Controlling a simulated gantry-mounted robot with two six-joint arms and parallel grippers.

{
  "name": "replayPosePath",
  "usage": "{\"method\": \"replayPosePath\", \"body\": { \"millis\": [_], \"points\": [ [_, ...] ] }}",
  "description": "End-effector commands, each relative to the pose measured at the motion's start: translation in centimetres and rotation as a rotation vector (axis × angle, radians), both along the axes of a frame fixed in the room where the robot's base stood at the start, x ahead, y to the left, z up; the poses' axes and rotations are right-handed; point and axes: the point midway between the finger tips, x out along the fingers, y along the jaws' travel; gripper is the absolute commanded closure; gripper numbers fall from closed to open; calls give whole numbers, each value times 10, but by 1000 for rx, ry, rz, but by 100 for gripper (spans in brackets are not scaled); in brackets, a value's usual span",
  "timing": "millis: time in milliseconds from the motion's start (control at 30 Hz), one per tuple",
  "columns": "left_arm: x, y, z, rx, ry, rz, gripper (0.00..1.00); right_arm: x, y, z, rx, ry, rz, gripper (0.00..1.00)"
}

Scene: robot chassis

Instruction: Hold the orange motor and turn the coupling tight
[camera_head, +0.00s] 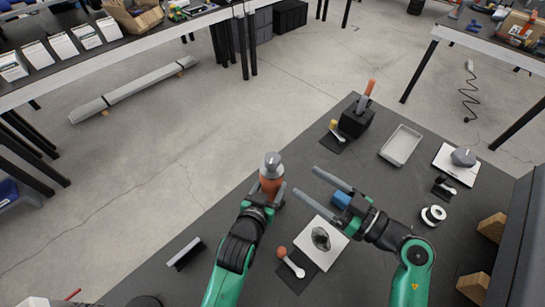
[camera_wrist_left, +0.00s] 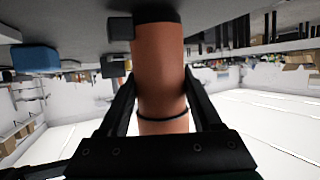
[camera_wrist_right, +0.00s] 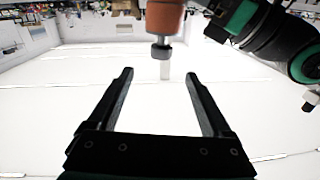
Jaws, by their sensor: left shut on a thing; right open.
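The orange motor (camera_head: 270,186) is a cylinder held above the table's left edge by my left gripper (camera_head: 269,196), which is shut on its body. In the left wrist view the motor (camera_wrist_left: 160,75) stands between the fingers. The grey coupling (camera_head: 272,161) sits at the motor's end; in the right wrist view the coupling (camera_wrist_right: 161,53) shows on a shaft beyond my fingers. My right gripper (camera_head: 328,184) is open and empty, to the right of the motor, fingers pointing toward it. A gap lies between its fingertips and the coupling.
The dark table holds a white plate with a dark round part (camera_head: 320,238), a blue block (camera_head: 341,199), a grey tray (camera_head: 401,145), a black block with an orange-handled tool (camera_head: 356,118), a white ring (camera_head: 433,215) and wooden blocks (camera_head: 474,286). Open floor lies to the left.

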Motion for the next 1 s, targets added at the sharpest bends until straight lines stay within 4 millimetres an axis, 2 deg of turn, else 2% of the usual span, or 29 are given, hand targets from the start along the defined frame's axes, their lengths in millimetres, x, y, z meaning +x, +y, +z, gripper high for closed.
{"method": "replayPosePath", "body": {
  "millis": [33, 167, 433, 600, 733, 1000],
  "points": [
    [-2, 0, -5, 4, 11, 0, 100, 1, 3, 0, 0, 0, 2, 16],
    [-2, 0, -5, 4, 11, -1, 100, 11, 15, 0, 1, 1, 4, 16],
    [-2, 0, -5, 4, 12, -1, 100, 51, 63, 0, 0, 3, 4, 16],
    [-2, 0, -5, 4, 12, 0, 100, 70, 84, 0, 1, 2, 1, 16],
    [-2, 0, -5, 4, 12, 0, 100, 76, 91, 0, 1, 2, 0, 16],
    [-2, 0, -5, 4, 12, 0, 100, 77, 92, 0, 0, 1, -1, 18]
  ]
}}
